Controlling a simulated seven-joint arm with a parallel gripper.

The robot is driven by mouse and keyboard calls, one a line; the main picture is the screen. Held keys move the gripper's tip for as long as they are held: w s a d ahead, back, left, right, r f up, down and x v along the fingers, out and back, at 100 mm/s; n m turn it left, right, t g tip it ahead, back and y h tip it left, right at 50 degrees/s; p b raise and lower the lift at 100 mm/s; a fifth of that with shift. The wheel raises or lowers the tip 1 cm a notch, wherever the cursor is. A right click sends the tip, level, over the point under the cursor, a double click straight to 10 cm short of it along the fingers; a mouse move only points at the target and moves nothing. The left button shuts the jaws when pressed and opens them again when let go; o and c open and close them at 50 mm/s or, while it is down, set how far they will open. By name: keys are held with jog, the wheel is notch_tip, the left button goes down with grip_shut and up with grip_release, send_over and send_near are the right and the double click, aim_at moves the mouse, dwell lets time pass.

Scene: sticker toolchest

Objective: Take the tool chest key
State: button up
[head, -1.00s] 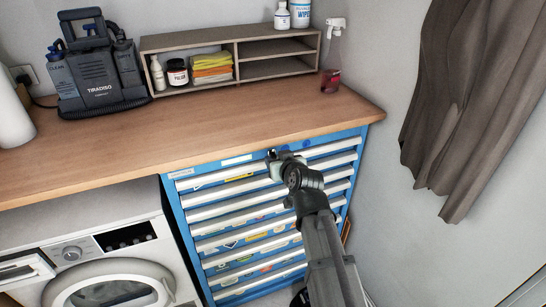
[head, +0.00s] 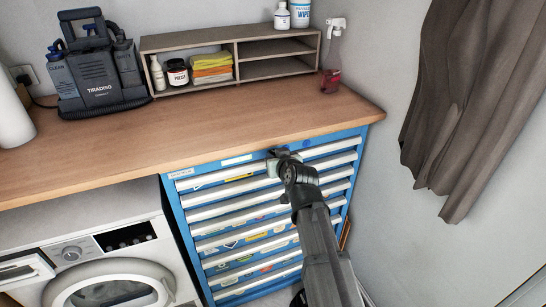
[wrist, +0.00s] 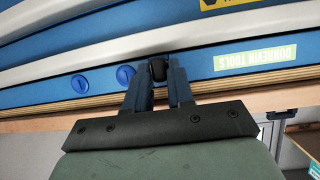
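The tool chest (head: 176,215) is a blue cabinet with several white-handled drawers under the wooden worktop. My gripper (head: 277,154) is at its top front strip, just below the worktop edge. In the wrist view my gripper (wrist: 158,72) has its two fingers close together, one on each side of a small black piece, which looks like the key (wrist: 158,69). The fingers appear shut on it. Whether the key still sits in a lock is hidden. Two round blue lock-like discs, one (wrist: 125,75) and another (wrist: 78,83), are beside it on the blue strip.
The worktop (head: 200,138) overhangs closely above my gripper. A washing machine (head: 90,250) stands left of the chest. A shelf unit (head: 235,45) and a cleaning machine (head: 98,75) stand at the back. A curtain (head: 460,110) hangs at the right; the floor between is clear.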

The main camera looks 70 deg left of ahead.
grip_shut()
jog(key=shift+d, duration=2.45)
jog(key=shift+d, duration=2.85)
